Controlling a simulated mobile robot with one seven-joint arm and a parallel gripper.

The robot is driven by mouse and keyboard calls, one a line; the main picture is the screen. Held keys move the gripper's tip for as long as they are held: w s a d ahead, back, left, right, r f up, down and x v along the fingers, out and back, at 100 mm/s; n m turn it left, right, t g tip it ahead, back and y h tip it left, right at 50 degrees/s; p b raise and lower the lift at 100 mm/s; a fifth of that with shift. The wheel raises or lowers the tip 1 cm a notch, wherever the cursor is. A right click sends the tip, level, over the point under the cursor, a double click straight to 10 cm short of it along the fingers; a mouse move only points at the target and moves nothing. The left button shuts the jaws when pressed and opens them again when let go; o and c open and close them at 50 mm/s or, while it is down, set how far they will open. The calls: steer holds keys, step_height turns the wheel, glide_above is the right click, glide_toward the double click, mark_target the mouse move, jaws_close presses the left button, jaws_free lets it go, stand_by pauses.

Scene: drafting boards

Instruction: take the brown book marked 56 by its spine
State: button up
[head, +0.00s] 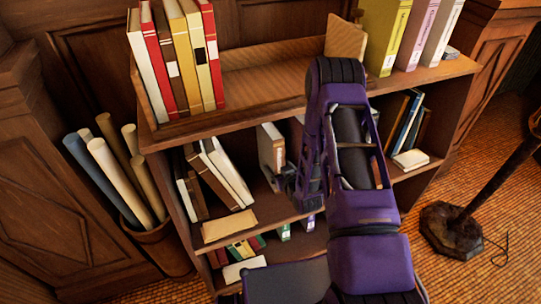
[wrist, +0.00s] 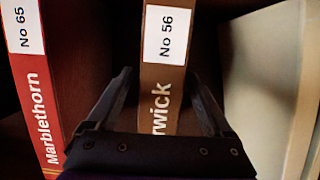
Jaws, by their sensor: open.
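The brown book marked No 56 (wrist: 162,80) stands upright in the middle of the wrist view, its spine facing me, with a white label and the letters "rwick" below it. My gripper (wrist: 162,74) is open, one finger to each side of the spine in the picture. I see no clear contact, and the depth of the fingertips against the spine is hard to tell. The lower end of the spine is hidden behind my gripper. In the head view my gripper (head: 285,182) is at the middle shelf, largely hidden by my arm, and I cannot make out the number 56 there.
A red book marked No 65 (wrist: 38,95) stands left of the brown one, with a dark gap between. A pale, blank block or book (wrist: 262,85) stands close on the right. The shelf unit (head: 225,122) has an upper board above my gripper. Leaning books (head: 225,170) stand further left.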

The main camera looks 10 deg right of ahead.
steer(key=shift+w+a+f, duration=0.15)
steer(key=shift+w+f, duration=0.05)
steer(key=shift+w, duration=0.35)
jaws_close()
stand_by(1.0)
steer(key=shift+r, duration=0.15)
